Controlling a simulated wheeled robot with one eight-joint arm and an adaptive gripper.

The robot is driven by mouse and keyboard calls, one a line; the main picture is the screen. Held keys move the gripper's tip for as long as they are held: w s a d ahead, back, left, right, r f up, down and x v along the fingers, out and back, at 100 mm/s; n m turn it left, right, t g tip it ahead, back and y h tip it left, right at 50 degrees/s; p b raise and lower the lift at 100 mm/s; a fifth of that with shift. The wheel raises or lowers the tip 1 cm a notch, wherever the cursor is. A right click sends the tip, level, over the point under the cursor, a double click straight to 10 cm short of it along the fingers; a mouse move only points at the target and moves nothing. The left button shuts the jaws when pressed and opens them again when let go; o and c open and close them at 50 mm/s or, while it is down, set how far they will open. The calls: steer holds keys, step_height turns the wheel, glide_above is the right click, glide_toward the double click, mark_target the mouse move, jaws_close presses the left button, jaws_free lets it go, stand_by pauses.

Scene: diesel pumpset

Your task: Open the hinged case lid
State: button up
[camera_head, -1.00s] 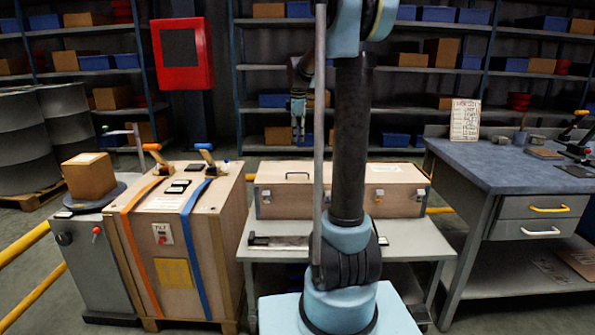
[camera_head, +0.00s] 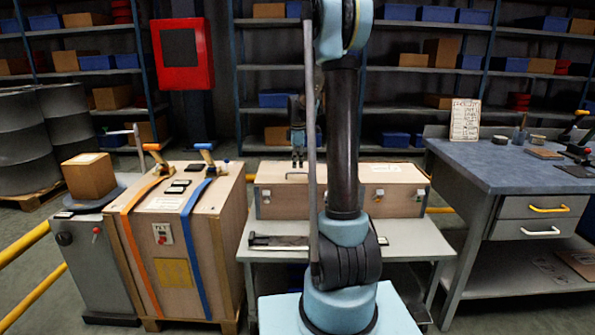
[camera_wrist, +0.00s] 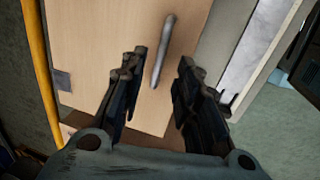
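The wooden hinged case (camera_head: 392,201) stands on a grey table behind my arm, with its lid (camera_head: 400,173) closed. My arm hides its middle. Metal latches show on its front. A dark handle (camera_head: 297,176) lies on the lid's left part; in the wrist view the handle (camera_wrist: 162,52) is a grey bar on the pale wood lid (camera_wrist: 110,40). My gripper (camera_head: 299,160) is just above the handle, pointing down. In the wrist view its fingers (camera_wrist: 155,85) are apart, with the near end of the handle seen between them. Nothing is held.
The grey table (camera_head: 400,240) has a dark flat bar (camera_head: 278,241) in front of the case. A strapped crate (camera_head: 180,240) stands to the left and a blue-topped workbench (camera_head: 510,165) to the right. Shelves (camera_head: 410,70) rise behind. A yellow rail (camera_wrist: 40,70) runs beside the case.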

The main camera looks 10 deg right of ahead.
steer(key=shift+w+f, duration=0.25)
steer(key=shift+f, duration=0.85)
steer(key=shift+w+f, duration=0.2)
steer(key=shift+f, duration=0.85)
jaws_close()
